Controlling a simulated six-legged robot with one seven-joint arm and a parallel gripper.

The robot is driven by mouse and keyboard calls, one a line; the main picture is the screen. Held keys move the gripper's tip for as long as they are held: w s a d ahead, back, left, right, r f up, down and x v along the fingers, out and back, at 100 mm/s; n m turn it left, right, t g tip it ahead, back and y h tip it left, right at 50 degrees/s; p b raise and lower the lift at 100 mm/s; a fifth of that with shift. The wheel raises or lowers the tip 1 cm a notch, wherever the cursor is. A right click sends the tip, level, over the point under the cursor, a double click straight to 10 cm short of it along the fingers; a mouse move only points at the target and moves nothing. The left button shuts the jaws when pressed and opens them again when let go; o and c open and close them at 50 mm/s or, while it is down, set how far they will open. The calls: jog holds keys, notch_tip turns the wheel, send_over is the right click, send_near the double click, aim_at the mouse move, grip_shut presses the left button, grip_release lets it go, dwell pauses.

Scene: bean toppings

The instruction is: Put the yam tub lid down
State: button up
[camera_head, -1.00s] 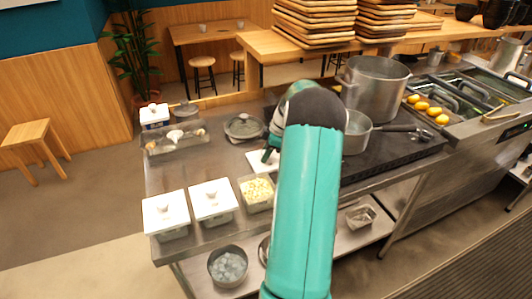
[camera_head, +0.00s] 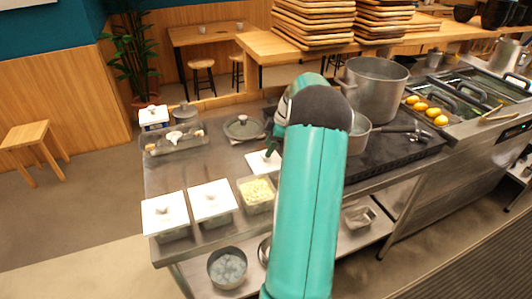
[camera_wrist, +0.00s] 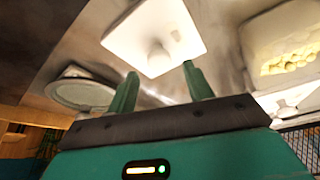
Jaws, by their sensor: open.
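A white square lid with a round knob (camera_head: 258,162) lies on the steel counter behind an uncovered tub of pale yellowish cubes (camera_head: 257,193). My arm hides part of the lid in the head view. In the wrist view the lid (camera_wrist: 150,28) shows fully, its knob toward my fingers. My gripper (camera_wrist: 161,88) is open, its two green fingers apart with nothing held between them; the knob appears just beyond the fingertips. The uncovered tub also shows at the right of the wrist view (camera_wrist: 285,50).
Two white-lidded tubs (camera_head: 164,212) (camera_head: 212,201) stand left of the open tub. A round lidded pan (camera_head: 243,127) is behind the lid, and a condiment tray (camera_head: 176,140) is at the back left. A large pot (camera_head: 375,88) and a smaller pan (camera_head: 358,134) stand to the right.

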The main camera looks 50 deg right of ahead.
jog(key=v, duration=0.8)
jog(key=w+a+r+m+h, duration=0.15)
jog(key=a+r, duration=0.25)
jog(key=a, duration=0.5)
jog(key=w+a+r, duration=0.2)
jog(key=a+r, duration=0.1)
jog(key=a, duration=0.6)
jog(key=w+a+r+m+h, duration=0.15)
jog(key=a+r, duration=0.25)
jog(key=a, duration=0.6)
jog(key=s+a+f+m+t, duration=0.1)
jog(key=s+a+m, duration=0.1)
jog(key=s+a, duration=0.5)
jog(key=s+a+m+t, duration=0.1)
jog(key=s+a, duration=0.7)
jog(key=a, duration=0.8)
jog(key=shift+a+f+m, duration=0.3)
jog(key=shift+f+m, duration=0.1)
jog(key=shift+m, duration=0.3)
jog(key=shift+s+d, duration=0.1)
jog(key=shift+s, duration=0.05)
